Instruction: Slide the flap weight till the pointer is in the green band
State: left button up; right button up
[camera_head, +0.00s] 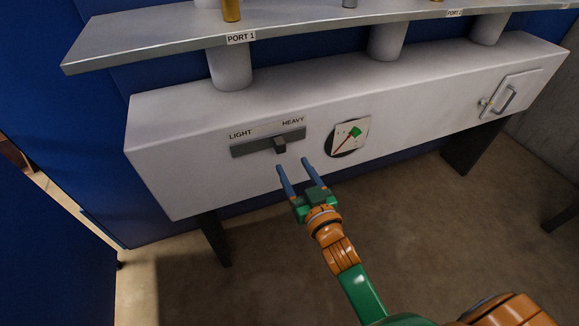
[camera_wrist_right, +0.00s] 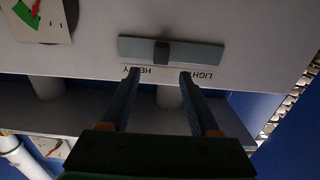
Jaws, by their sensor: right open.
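The flap weight is a dark block (camera_head: 280,145) on a grey horizontal rail (camera_head: 250,147), under the labels LIGHT and HEAVY. It sits a little right of the rail's middle, towards HEAVY. It also shows in the right wrist view (camera_wrist_right: 162,52). My left gripper is not in view.
The rail and gauge are on the front of a long white box (camera_head: 180,150) on dark legs. A grey shelf (camera_head: 150,38) labelled PORT 1 runs above it on white posts. A small hatch with a handle (camera_head: 508,98) is at the right. The space before the box is clear.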

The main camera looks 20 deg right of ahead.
aim_at(282, 146)
jog(key=w, duration=0.7)
jog(key=shift+a+r, duration=0.2)
jog(key=shift+r, duration=0.1)
grip_shut()
dwell(0.9)
